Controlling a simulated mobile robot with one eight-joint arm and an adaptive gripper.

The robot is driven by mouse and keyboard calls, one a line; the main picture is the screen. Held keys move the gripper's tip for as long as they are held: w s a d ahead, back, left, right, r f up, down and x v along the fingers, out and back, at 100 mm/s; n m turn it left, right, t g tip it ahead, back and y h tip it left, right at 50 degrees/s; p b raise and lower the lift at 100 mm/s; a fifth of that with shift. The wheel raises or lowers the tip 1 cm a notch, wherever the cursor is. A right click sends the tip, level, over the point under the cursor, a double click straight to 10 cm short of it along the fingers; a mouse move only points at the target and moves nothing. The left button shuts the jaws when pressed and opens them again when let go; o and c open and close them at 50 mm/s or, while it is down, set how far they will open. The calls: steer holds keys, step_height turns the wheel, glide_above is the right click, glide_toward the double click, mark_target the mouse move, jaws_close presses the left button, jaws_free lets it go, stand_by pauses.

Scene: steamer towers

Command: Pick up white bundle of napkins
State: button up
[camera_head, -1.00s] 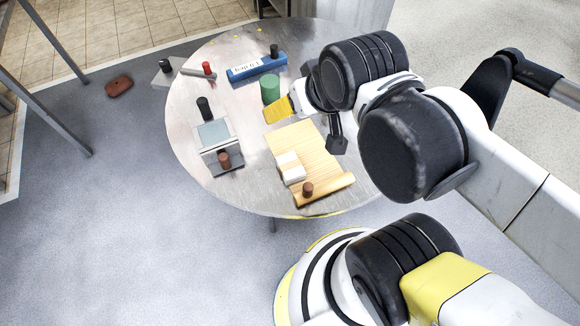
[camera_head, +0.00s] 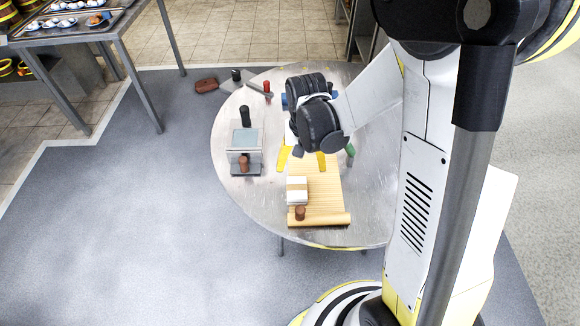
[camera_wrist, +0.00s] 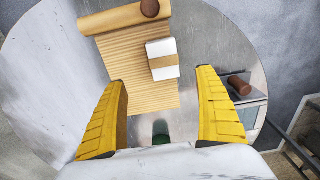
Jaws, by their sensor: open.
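The white bundle of napkins (camera_head: 297,191) lies on the left part of a wooden slatted mat (camera_head: 325,187), near its rolled front end. It has a tan band around it. In the wrist view the bundle (camera_wrist: 162,70) is beyond my fingertips, between their lines and nearer the right finger. My gripper (camera_head: 302,162) is above the back part of the mat, its yellow fingers spread wide. In the wrist view my gripper (camera_wrist: 165,75) is open with nothing between the fingers. The gripper is apart from the bundle.
A brown cylinder (camera_head: 300,213) stands close in front of the bundle. A grey stand with a glassy panel (camera_head: 245,139) is to the left on the round metal table (camera_head: 228,125). A green cylinder (camera_wrist: 161,132) is close below my gripper. Bare table lies right of the mat.

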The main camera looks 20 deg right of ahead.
mark_target(297, 187)
steer(key=shift+s+f, duration=0.2)
steer(key=shift+f, duration=0.75)
step_height(297, 187, down, 5)
steer(key=shift+w+a+f+b, duration=0.1)
steer(key=shift+w+a+b, duration=0.05)
steer(key=shift+b, duration=1)
steer(key=f+b, duration=0.2)
steer(key=f, duration=0.3)
steer(key=shift+w+a+f+b, duration=0.25)
steer(key=shift+w+b, duration=0.15)
steer(key=shift+r, duration=0.1)
steer(key=c, duration=1.3)
